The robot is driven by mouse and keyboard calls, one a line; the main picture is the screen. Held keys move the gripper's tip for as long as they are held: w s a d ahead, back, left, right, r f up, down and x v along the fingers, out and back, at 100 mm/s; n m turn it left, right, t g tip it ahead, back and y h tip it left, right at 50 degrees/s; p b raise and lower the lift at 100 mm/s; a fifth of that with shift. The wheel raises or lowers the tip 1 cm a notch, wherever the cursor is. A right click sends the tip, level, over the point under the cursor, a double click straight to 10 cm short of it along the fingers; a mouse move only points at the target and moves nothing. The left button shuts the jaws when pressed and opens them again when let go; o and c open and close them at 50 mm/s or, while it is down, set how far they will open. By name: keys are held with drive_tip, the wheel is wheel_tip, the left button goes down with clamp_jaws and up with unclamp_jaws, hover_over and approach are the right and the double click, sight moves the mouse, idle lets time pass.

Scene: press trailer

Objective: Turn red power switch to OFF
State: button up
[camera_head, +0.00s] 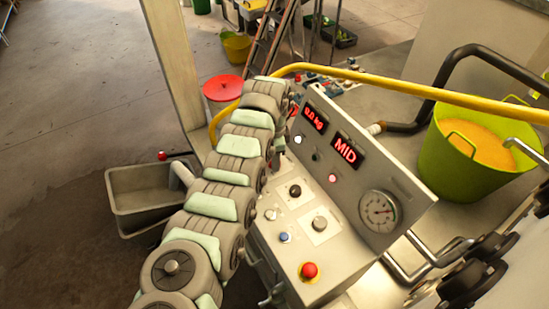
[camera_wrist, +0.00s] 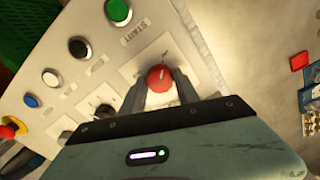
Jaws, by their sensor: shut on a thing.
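The red power switch (camera_wrist: 160,74) is a round knob on a pale square plate in the wrist view. A light pointer mark shows on its upper part, but I cannot read the position labels. My gripper (camera_wrist: 160,85) has one grey finger on each side of the knob and is shut on it. In the head view my arm reaches up over the left side of the control panel (camera_head: 342,255). There my gripper's tips and the red switch are hidden or too small to make out.
The panel carries a green button (camera_wrist: 117,11), a black knob (camera_wrist: 79,47) and a red emergency stop (camera_head: 309,270). Displays read "0.0 kg" and "MID" (camera_head: 346,150), above a gauge (camera_head: 380,211).

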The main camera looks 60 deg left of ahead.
drive_tip(key=shift+n, duration=0.3)
clamp_jaws()
drive_tip(key=n, duration=0.2)
drive_tip(key=shift+w+n, duration=0.1)
drive_tip(key=shift+n, duration=0.3)
drive_tip(key=n+b, duration=0.2)
drive_tip(key=n, duration=0.3)
drive_tip(key=n+b, duration=0.2)
drive_tip(key=n, duration=0.3)
drive_tip(key=shift+f+n, duration=0.1)
drive_tip(key=shift+n, duration=0.3)
drive_tip(key=shift+n+b, duration=1)
drive_tip(key=shift+n, duration=0.8)
drive_tip(key=o, duration=1.3)
unclamp_jaws()
drive_tip(key=shift+c, duration=0.2)
